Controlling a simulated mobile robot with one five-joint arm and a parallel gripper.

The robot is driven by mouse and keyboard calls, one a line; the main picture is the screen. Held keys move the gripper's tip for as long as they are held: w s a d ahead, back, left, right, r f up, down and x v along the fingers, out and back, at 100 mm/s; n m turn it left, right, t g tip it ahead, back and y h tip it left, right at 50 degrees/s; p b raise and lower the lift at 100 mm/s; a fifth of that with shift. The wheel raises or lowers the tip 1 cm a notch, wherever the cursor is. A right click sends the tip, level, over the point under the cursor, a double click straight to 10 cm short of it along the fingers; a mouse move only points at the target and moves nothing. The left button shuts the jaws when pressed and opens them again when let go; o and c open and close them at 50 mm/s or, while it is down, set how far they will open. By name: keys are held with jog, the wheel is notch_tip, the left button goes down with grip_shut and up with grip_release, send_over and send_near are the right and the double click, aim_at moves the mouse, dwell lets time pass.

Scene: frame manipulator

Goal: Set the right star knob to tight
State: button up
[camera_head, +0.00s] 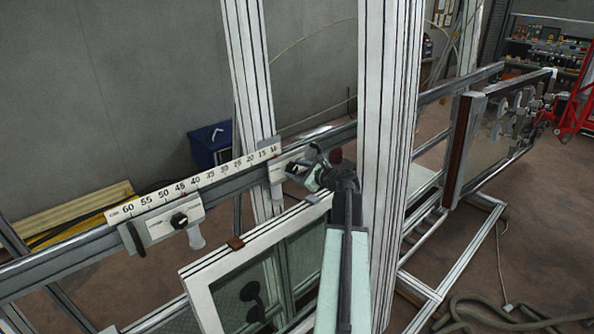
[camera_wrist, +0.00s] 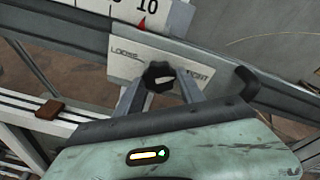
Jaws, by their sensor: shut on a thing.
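The right star knob (camera_wrist: 158,76) is a black knob on a pale plate (camera_wrist: 128,59) marked LOOSE on its left and TIGHT on its right. In the wrist view my gripper (camera_wrist: 160,84) has one finger on each side of the knob and is shut on it. A pale pointer mark on the knob slants up to the right; its exact setting is hard to tell. In the head view my gripper (camera_head: 312,172) is at the right slider (camera_head: 277,172), and it and my arm hide most of this knob. The left star knob (camera_head: 179,220) is on the left slider (camera_head: 160,228).
A numbered scale (camera_head: 195,182) runs along the grey rail (camera_head: 60,264). A white window frame (camera_head: 195,285) stands below the rail. A thick white post (camera_head: 389,130) rises just right of my gripper. A blue box (camera_head: 210,146) is on the floor behind.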

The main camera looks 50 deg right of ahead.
jog(key=shift+f+m, duration=0.1)
jog(key=shift+m, duration=1.4)
jog(key=shift+y, duration=0.4)
jog(key=o, duration=1.4)
jog(key=shift+c, duration=0.2)
jog(key=p+v, duration=0.1)
jog(key=v, duration=0.7)
jog(key=shift+p, duration=0.4)
jog(key=shift+w, duration=0.1)
